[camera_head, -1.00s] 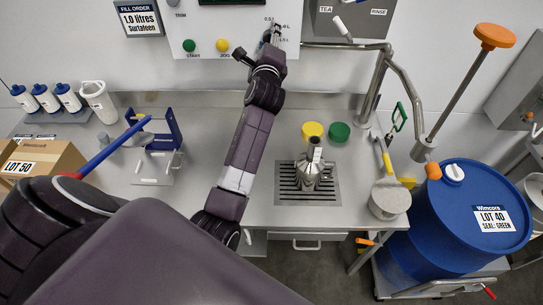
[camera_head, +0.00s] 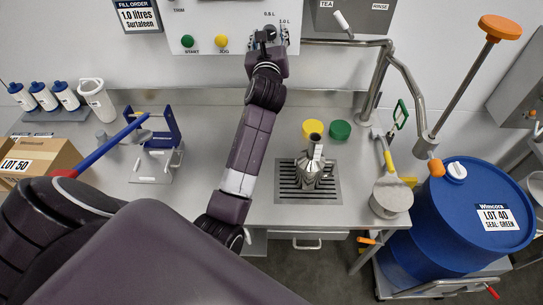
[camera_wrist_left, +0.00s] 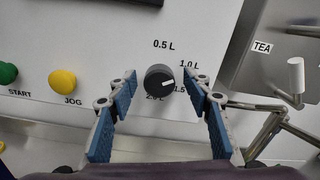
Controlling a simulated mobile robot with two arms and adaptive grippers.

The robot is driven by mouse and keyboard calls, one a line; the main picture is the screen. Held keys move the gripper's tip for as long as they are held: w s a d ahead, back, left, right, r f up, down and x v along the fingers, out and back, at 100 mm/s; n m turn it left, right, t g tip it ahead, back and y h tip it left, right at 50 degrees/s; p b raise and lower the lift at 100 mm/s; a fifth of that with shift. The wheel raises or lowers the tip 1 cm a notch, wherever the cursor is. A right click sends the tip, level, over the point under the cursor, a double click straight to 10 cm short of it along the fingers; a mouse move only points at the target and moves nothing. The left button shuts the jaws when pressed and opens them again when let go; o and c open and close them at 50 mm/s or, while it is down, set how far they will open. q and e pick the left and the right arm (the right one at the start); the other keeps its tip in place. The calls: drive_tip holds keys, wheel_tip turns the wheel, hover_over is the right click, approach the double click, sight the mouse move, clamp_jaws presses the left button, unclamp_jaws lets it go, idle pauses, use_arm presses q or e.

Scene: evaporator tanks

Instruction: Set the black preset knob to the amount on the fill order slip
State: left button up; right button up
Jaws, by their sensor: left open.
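The fill order slip (camera_head: 137,14) on the wall reads 1.0 litres. The black preset knob (camera_wrist_left: 158,80) is on the white panel, with a white mark on its right side. Labels 0.5 L, 1.0 L and 1.5 run around its upper and right sides; a lower label is partly hidden. The mark points right, but I cannot tell exactly which label it meets. My left gripper (camera_head: 267,42) is at the panel. In the left wrist view its open blue-padded fingers (camera_wrist_left: 159,76) stand on either side of the knob, with visible gaps. My right gripper is not in view.
A green START button (camera_head: 187,41) and yellow JOG button (camera_head: 222,41) are left of the knob. The TEA/RINSE box (camera_head: 353,16) and its lever are to the right. A metal pipe (camera_head: 340,43) runs just below it. A metal jug (camera_head: 312,168) stands on the drain grate below.

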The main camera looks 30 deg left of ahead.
use_arm(q)
drive_tip(key=b+v, duration=0.1)
drive_tip(key=v, duration=0.6)
drive_tip(key=s+d+f+n+g+h, duration=0.1)
drive_tip(key=s+d+f+n+h, duration=0.1)
drive_tip(key=f, duration=0.6)
drive_tip(key=s+d+f+n+g+h, duration=0.2)
drive_tip(key=s+f+n, duration=0.3)
drive_tip(key=f, duration=0.4)
drive_tip(key=s+d+f+n+g+h+b, duration=0.1)
drive_tip(key=s+d+f+n+g, duration=0.1)
drive_tip(key=s+d+f+n, duration=0.2)
wheel_tip(320, 180, down, 5)
drive_tip(key=shift+s+r+n+h, duration=0.1)
drive_tip(key=shift+s+n+h, duration=0.25)
drive_tip(key=shift+n, duration=0.65)
drive_tip(key=shift+w+d, duration=0.1)
